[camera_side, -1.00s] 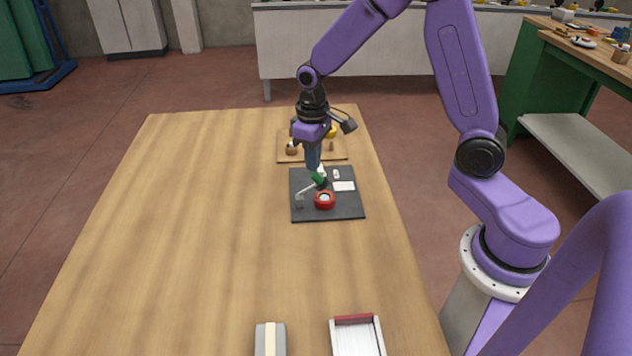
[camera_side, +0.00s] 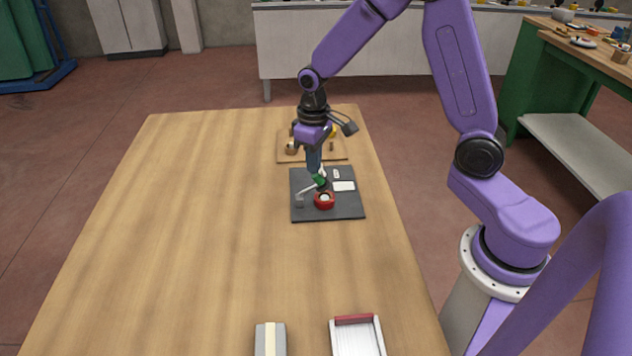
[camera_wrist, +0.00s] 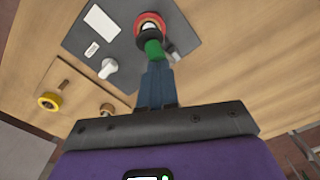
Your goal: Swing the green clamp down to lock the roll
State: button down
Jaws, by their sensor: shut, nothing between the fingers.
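The green clamp (camera_side: 319,181) stands on the dark board (camera_side: 347,209), just behind the red roll (camera_side: 325,201) in the side view. In the wrist view the green clamp (camera_wrist: 153,48) lies between my fingertips and the red roll (camera_wrist: 149,19), and its end appears to overlap the roll's edge. My gripper (camera_side: 315,171) is shut, with its fingertips at or against the clamp. Its shut fingers also show in the wrist view (camera_wrist: 157,68). I cannot tell whether the clamp touches the roll.
A white knob (camera_wrist: 108,68) and a white label (camera_side: 344,186) are on the board. A thin light bar (camera_side: 308,190) runs beside the clamp. Behind is a wooden board (camera_side: 338,158) with small parts. The table's left is clear.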

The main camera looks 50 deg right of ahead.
aim_at(314, 175)
notch_tip(314, 175, up, 6)
jog(key=shift+r, duration=0.2)
dwell(0.6)
jog(key=s+a+n, duration=0.1)
jog(key=s+n, duration=0.2)
jog(key=s, duration=0.6)
jog(key=s+a+r+n, duration=0.1)
jog(key=s+a+n, duration=0.1)
jog(key=s, duration=0.7)
jog(key=s+a+r+n, duration=0.1)
jog(key=s+n, duration=0.3)
jog(key=s, duration=0.5)
jog(key=shift+a+r+n, duration=0.2)
jog(key=shift+a+n, duration=0.05)
jog(key=shift+n, duration=0.05)
jog(key=shift+w, duration=0.15)
